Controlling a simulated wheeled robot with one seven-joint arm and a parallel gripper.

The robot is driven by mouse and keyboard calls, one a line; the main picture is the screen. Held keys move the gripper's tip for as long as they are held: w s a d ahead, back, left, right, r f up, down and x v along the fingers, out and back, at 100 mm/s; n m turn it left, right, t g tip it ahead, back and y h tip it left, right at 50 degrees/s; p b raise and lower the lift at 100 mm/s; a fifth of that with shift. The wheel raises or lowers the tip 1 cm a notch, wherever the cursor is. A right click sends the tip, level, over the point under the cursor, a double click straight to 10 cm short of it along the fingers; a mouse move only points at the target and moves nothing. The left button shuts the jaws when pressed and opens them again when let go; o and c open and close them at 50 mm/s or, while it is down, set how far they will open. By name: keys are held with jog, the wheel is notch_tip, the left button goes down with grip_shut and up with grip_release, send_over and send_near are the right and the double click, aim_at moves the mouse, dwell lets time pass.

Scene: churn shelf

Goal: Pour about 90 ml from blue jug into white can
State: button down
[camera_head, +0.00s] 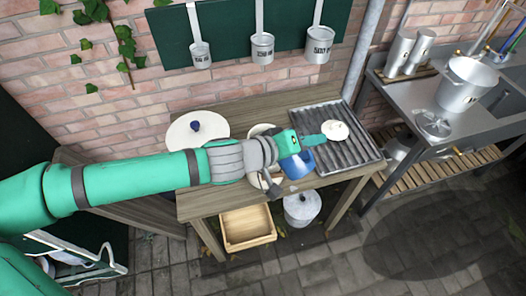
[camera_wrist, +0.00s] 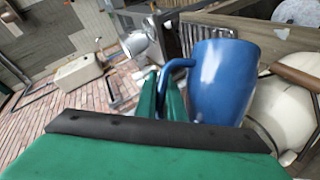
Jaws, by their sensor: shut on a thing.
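The blue jug (camera_head: 298,166) is above the front part of the wooden table in the head view, partly hidden by my gripper (camera_head: 310,141). In the wrist view the blue jug (camera_wrist: 224,80) is large and close, and my gripper (camera_wrist: 163,95) is shut on its handle. Its contents cannot be seen. A white vessel (camera_wrist: 286,108) with a brown handle, probably the white can, is beside the jug at the right of the wrist view. In the head view a pale rim (camera_head: 262,129) behind my arm may be the same vessel, mostly hidden.
A white lid with a blue knob (camera_head: 198,130) is at the table's left. A ribbed rack (camera_head: 345,150) bears a small white piece (camera_head: 335,130). A lidded pot (camera_head: 302,209) and a wooden tray (camera_head: 247,226) are below. Measures (camera_head: 262,48) hang behind.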

jog(key=shift+s+d+f+m, duration=0.35)
jog(key=shift+d+f+m, duration=0.05)
jog(key=shift+d, duration=0.25)
jog(key=shift+w, duration=0.1)
dwell(0.3)
jog(key=shift+f, duration=0.1)
dwell(1.0)
